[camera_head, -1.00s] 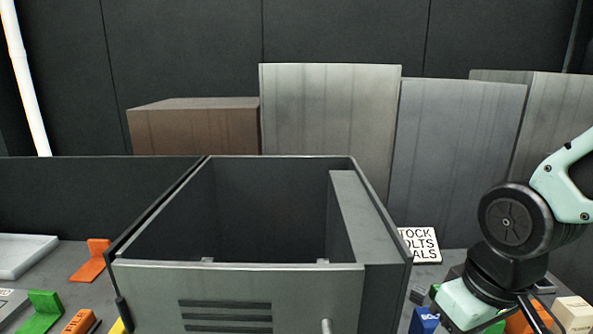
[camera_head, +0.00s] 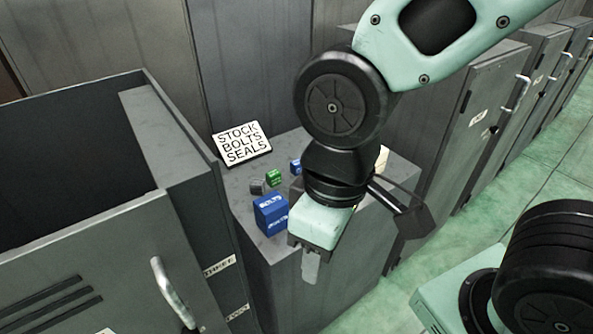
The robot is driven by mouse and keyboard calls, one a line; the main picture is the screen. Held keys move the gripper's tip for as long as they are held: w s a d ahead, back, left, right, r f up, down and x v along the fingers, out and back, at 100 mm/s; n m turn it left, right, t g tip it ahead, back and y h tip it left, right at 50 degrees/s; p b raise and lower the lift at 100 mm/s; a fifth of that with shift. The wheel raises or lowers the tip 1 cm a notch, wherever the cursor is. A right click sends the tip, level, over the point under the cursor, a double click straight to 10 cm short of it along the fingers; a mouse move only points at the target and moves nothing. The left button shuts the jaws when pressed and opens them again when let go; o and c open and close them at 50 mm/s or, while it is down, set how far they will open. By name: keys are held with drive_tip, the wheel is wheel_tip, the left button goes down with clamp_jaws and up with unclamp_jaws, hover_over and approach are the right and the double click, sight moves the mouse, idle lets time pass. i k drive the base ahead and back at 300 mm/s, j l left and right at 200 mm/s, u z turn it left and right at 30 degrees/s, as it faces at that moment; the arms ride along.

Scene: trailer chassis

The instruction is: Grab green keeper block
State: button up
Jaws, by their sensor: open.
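A small green block (camera_head: 274,177) sits on the grey cabinet top (camera_head: 243,205), behind a blue box marked "BOLTS" (camera_head: 271,214). I cannot tell for certain whether it is the keeper block. My gripper (camera_head: 311,266) is open and points down at the front edge of that cabinet, right of and nearer than the blue box. It is seen edge-on, with one finger showing, and nothing shows in it.
A sign reading "STOCK BOLTS SEALS" (camera_head: 242,143) leans at the back. A dark grey block (camera_head: 257,187) and a smaller blue block (camera_head: 295,167) stand near the green one. Green floor (camera_head: 545,165) lies right.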

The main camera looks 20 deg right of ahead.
sight(273, 177)
drive_tip(key=i+l+u, duration=0.25)
drive_tip(key=l, duration=0.5)
drive_tip(key=i+l+u, duration=0.1)
drive_tip(key=l+u, duration=0.2)
drive_tip(key=l, duration=0.5)
drive_tip(key=l+u, duration=0.25)
drive_tip(key=l, duration=0.55)
drive_tip(key=i, duration=0.05)
